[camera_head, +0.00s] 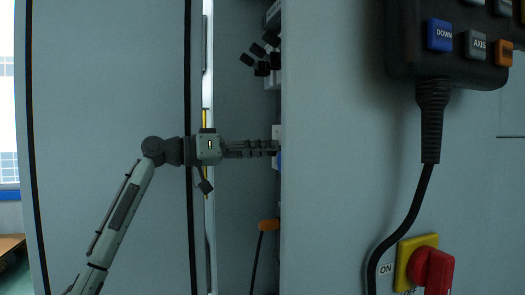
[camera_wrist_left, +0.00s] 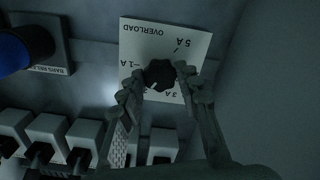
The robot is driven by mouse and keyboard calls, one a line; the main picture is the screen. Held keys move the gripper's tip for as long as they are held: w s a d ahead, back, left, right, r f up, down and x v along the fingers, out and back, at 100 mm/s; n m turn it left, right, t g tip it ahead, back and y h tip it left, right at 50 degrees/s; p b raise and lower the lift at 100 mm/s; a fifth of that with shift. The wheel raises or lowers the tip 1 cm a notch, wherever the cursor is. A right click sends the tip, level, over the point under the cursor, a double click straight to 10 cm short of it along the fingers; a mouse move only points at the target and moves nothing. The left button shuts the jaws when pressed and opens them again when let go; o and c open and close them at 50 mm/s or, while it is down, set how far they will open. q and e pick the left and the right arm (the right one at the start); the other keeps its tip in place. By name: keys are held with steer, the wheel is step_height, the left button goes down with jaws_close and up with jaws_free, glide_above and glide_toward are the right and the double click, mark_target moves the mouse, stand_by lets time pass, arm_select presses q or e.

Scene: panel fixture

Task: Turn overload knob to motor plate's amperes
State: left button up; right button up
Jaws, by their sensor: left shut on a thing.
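The black overload knob (camera_wrist_left: 158,74) sits on a white plate (camera_wrist_left: 150,36) that reads OVERLOAD, upside down in the left wrist view. Marks for 1 A, 3 A and 5 A show around it. A small pale mark on the knob's lower left face is visible, but its exact setting is hard to read. My left gripper (camera_wrist_left: 157,82) has a finger on each side of the knob and is shut on it. In the head view the left gripper (camera_head: 276,147) reaches right into the cabinet opening, its tips at the panel edge. The motor plate is not visible, nor is my right gripper.
A blue round part (camera_wrist_left: 20,48) and several white modules (camera_wrist_left: 48,133) crowd the knob. In the head view, a pendant (camera_head: 455,45) hangs on the cabinet front, its cable passing a red switch (camera_head: 432,270). Black parts (camera_head: 262,62) show inside the opening.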

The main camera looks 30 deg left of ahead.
arm_select(q)
steer(key=shift+d+f, duration=0.1)
steer(key=o, duration=1.2)
steer(key=shift+c, duration=0.2)
steer(key=v, duration=1.2)
